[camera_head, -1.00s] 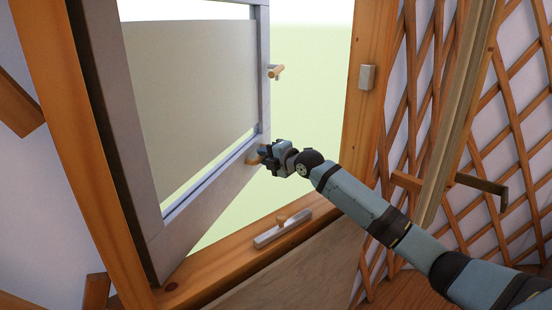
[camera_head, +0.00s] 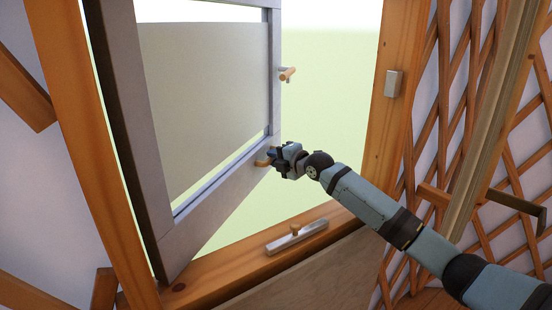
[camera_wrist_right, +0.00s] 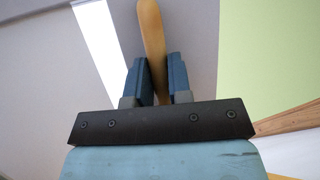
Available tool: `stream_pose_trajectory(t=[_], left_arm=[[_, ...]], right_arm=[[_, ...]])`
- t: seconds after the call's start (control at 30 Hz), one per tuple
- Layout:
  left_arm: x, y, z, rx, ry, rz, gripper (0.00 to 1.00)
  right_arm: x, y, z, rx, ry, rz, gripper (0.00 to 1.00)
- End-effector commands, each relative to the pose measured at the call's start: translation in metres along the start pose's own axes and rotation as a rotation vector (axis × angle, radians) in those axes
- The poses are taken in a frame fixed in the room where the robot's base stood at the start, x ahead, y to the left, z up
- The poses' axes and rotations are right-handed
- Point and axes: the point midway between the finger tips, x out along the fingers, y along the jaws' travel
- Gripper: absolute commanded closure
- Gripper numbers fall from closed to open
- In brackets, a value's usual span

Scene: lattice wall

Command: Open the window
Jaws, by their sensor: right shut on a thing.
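The window sash (camera_head: 160,205) has a grey frame and a pale pane, and stands swung away from the right side of the wooden frame. A wide gap shows green outside. My right gripper (camera_head: 273,156) is at the sash's lower right corner, shut on a wooden handle (camera_head: 262,162). In the right wrist view the handle (camera_wrist_right: 152,40) runs between the two blue fingers (camera_wrist_right: 156,80). A second wooden handle (camera_head: 288,74) sticks out higher on the sash edge. My left gripper is not in view.
The orange wooden window frame (camera_head: 398,60) carries a small metal plate (camera_head: 393,84) on its right post. A metal latch piece (camera_head: 297,238) with a wooden knob lies on the sill. A lattice wall (camera_head: 510,130) and a beige post (camera_head: 490,110) stand at the right.

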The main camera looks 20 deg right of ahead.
Motion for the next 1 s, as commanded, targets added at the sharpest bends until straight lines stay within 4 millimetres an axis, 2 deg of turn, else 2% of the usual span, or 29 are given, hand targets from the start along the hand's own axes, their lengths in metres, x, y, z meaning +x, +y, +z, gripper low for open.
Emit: stream_pose_trajectory(t=[0.03,0.07,0.13,0.17,0.43,0.57,0.67,1.0], left_arm=[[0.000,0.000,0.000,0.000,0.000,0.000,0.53],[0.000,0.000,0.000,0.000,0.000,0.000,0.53],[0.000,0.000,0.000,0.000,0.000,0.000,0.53],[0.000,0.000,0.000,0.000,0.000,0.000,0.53],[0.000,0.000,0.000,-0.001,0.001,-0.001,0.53],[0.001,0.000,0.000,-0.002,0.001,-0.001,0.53],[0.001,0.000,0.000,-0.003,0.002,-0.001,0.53],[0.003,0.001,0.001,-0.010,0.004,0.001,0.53]], right_arm=[[0.000,-0.001,-0.001,0.001,0.000,-0.002,1.00],[0.000,-0.001,-0.001,0.000,0.000,-0.002,0.74],[0.000,-0.001,-0.001,0.000,0.000,-0.001,0.58],[0.000,-0.001,0.000,0.000,0.000,-0.001,0.56],[-0.001,0.000,0.000,0.000,0.000,0.000,0.56],[-0.011,-0.001,0.001,-0.002,-0.001,0.000,0.56],[-0.029,-0.001,0.000,-0.005,0.000,-0.001,0.56],[-0.105,-0.002,0.000,-0.004,0.000,-0.004,0.56]])
